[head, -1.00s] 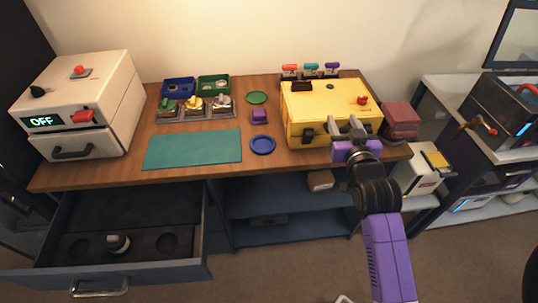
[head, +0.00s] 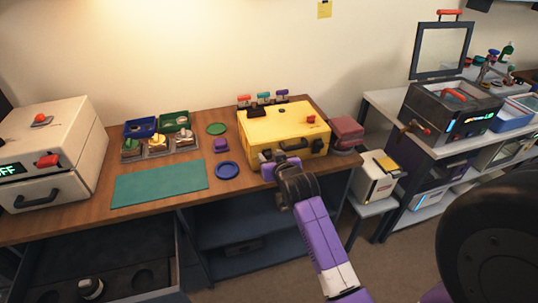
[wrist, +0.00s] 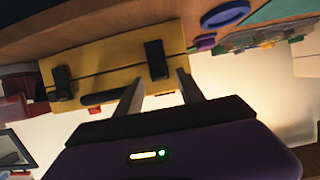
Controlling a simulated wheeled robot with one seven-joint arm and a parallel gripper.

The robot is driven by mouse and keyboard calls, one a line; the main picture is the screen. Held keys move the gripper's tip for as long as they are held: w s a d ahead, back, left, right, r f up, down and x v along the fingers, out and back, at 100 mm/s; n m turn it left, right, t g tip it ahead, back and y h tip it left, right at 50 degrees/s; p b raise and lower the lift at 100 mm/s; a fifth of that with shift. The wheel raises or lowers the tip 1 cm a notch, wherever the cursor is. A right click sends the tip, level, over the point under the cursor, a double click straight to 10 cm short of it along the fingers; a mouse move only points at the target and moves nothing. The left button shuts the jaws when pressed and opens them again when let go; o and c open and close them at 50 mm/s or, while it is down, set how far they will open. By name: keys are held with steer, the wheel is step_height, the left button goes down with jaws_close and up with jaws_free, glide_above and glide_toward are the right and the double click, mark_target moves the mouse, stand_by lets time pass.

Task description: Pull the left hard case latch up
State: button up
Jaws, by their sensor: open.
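The yellow hard case (head: 283,125) stands closed on the wooden bench in the head view. Its front, with two dark latches and a dark handle (wrist: 105,96), shows upside down in the wrist view. The left latch (wrist: 157,60) is on the right there, and the other latch (wrist: 62,84) is on the left. My gripper (wrist: 160,84) is open and empty, its two fingers pointing at the case front around the left latch's place. I cannot tell whether they touch it. In the head view my gripper (head: 281,163) covers part of the case's lower front.
A blue plate (head: 227,170), a purple block (head: 221,146) and a teal mat (head: 159,183) lie left of the case. Small coloured-topped items (head: 263,97) stand behind it. A dark red box (head: 346,131) sits to its right. An open drawer (head: 125,265) juts out at lower left.

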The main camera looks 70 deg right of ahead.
steer(key=shift+x, duration=0.75)
jaws_close()
stand_by(0.9)
